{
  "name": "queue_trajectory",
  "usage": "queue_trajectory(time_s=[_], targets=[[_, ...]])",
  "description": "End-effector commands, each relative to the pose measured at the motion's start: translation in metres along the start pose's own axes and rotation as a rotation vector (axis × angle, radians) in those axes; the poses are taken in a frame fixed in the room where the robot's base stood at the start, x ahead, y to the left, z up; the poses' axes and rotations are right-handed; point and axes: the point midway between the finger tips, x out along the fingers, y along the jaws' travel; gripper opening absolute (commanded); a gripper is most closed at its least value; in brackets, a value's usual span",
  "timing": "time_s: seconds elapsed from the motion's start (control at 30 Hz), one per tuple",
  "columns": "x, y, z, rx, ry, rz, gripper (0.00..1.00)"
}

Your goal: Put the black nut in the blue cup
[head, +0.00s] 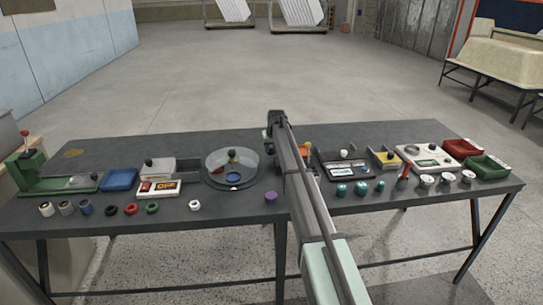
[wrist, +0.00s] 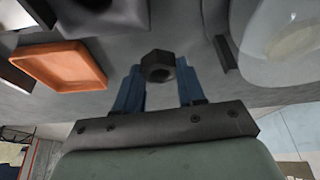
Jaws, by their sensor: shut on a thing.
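A small blue cup-like piece (head: 86,207) stands in the front row at the left of the table in the head view, far from my arm. I cannot make out the blue cup in the wrist view.
An orange tray (wrist: 72,64) is left of the nut in the wrist view. A clear round dish (head: 232,168) stands left of my arm. A blue tray (head: 120,179) and several small rings and cups line the left side. Red (head: 462,149) and green (head: 488,166) trays are at right.

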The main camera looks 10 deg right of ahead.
Motion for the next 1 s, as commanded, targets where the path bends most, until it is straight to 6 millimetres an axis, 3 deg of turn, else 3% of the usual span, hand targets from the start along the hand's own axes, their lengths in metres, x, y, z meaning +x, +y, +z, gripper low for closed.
queue_trajectory(time_s=[0.3, 0.7, 0.73, 1.0], targets=[[0.031, 0.000, 0.013, 0.000, -0.001, 0.000, 0.10], [0.035, 0.000, 0.015, 0.000, -0.001, 0.000, 0.10], [0.035, 0.000, 0.015, 0.000, -0.001, 0.000, 0.41], [0.034, 0.000, 0.014, 0.000, 0.000, 0.000, 0.65]])
